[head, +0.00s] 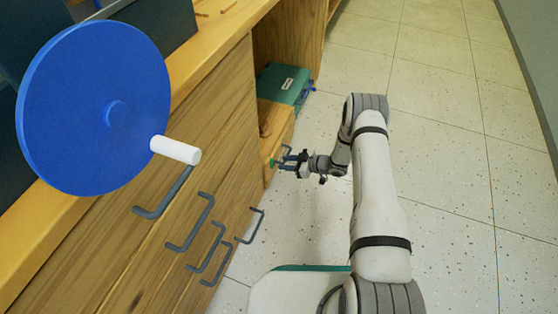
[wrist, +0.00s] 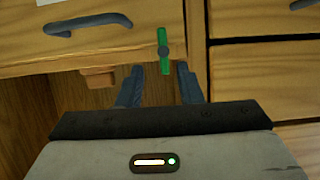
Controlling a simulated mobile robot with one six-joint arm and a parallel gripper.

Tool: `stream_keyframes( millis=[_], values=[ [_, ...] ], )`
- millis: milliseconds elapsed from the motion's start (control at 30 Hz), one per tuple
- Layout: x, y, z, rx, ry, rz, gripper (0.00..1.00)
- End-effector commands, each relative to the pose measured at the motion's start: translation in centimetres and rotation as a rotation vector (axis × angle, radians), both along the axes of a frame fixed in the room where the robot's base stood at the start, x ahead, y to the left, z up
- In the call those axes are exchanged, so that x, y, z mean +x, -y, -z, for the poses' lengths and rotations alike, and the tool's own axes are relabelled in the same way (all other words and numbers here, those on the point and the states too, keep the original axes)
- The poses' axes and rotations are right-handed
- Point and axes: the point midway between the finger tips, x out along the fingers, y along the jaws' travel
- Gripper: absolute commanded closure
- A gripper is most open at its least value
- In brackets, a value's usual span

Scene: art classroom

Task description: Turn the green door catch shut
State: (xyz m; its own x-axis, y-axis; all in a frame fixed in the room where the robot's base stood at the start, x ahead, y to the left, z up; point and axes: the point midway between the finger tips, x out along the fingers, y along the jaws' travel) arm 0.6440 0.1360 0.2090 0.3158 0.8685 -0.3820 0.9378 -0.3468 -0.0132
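The green door catch (wrist: 164,38) is a narrow bar on a dark round pivot at the lower edge of a wooden front (wrist: 205,20). In the wrist view it stands nearly upright, crossing that edge. In the head view it is a small green spot (head: 273,162), partly hidden by my gripper. My gripper (wrist: 160,70) is open, with one blue-grey finger on each side of the catch's lower end. A gap shows on both sides; I see no contact. My gripper also shows in the head view (head: 287,161), at the wooden front.
A grey handle (wrist: 88,24) is on the same front, left of the catch. Drawers (wrist: 265,68) lie to the right. In the head view, a blue wheel (head: 75,110) with a white knob and several drawer handles (head: 190,225) are at left. Floor on the right is clear.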

Motion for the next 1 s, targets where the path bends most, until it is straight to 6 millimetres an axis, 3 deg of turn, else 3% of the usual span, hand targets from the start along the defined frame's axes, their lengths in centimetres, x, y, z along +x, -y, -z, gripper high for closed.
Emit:
stream_keyframes(
  millis=[233,833,933,1000],
  values=[
    [-0.8,2.7,-1.3,0.0,0.001,0.001,0.67],
    [-0.8,3.0,-1.5,-0.002,0.002,0.002,0.67],
    [0.2,3.3,-3.5,-0.029,0.014,0.026,0.67],
    [1.6,3.8,-6.3,-0.07,0.03,0.063,0.67]
  ],
)
